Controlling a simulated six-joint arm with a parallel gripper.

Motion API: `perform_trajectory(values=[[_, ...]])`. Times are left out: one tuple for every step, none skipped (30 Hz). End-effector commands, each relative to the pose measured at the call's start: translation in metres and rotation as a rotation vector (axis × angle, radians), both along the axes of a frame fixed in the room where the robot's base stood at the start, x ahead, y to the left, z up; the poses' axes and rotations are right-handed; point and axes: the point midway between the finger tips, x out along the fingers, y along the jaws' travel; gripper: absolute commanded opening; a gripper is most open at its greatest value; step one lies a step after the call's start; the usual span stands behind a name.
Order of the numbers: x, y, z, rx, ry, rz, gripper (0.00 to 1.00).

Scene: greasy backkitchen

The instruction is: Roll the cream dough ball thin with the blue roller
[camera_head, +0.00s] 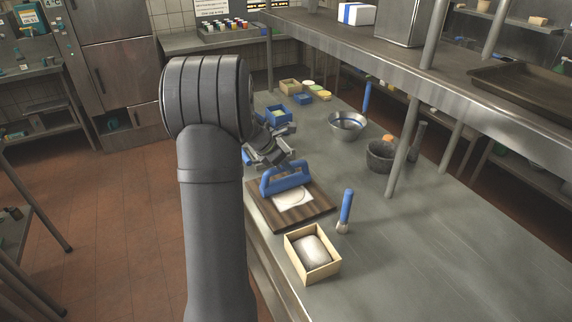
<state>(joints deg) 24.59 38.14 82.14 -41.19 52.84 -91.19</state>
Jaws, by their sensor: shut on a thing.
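The blue roller (286,179), a bar with a raised handle, stands on the brown wooden board (318,213) near the table's front left edge. My gripper (279,162) is shut on the roller's handle from behind; its fingertips are partly hidden. The cream dough (293,197) lies in front of the roller as a pale, flat patch on a white sheet on the board. The roller covers its far side, so I cannot tell its full outline or thickness.
A wooden box (325,270) holding a pale grey lump stands in front of the board. A metal bowl (346,125), dark mortar (380,156) and small tubs (290,86) stand farther back. The right front table is clear.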

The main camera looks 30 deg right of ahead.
Motion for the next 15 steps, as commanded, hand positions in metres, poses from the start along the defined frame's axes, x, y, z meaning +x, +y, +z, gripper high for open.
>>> perform_trajectory(values=[[-0.005,0.000,-0.001,0.002,0.005,-0.002,0.00],[-0.007,0.000,-0.001,0.002,0.005,-0.002,0.00],[-0.009,0.000,-0.001,0.002,0.004,-0.001,0.00],[-0.010,0.000,-0.001,0.002,0.004,-0.001,0.00],[-0.011,0.000,0.000,0.002,0.004,-0.001,0.00],[-0.013,0.000,0.000,0.002,0.004,-0.001,0.00],[-0.013,0.000,0.000,0.002,0.004,-0.001,0.00],[-0.013,0.000,0.000,0.002,0.004,-0.001,0.00],[-0.014,0.000,0.000,0.002,0.004,-0.001,0.00],[-0.014,0.000,0.000,0.001,0.004,-0.001,0.00],[-0.015,0.000,0.000,0.001,0.003,-0.002,0.00],[-0.016,0.000,0.001,0.001,0.002,-0.002,0.00],[-0.018,0.000,0.001,0.001,0.002,-0.002,0.00],[-0.019,0.000,0.001,0.001,0.003,-0.002,0.00],[-0.022,0.000,0.001,0.001,0.003,-0.002,0.00]])
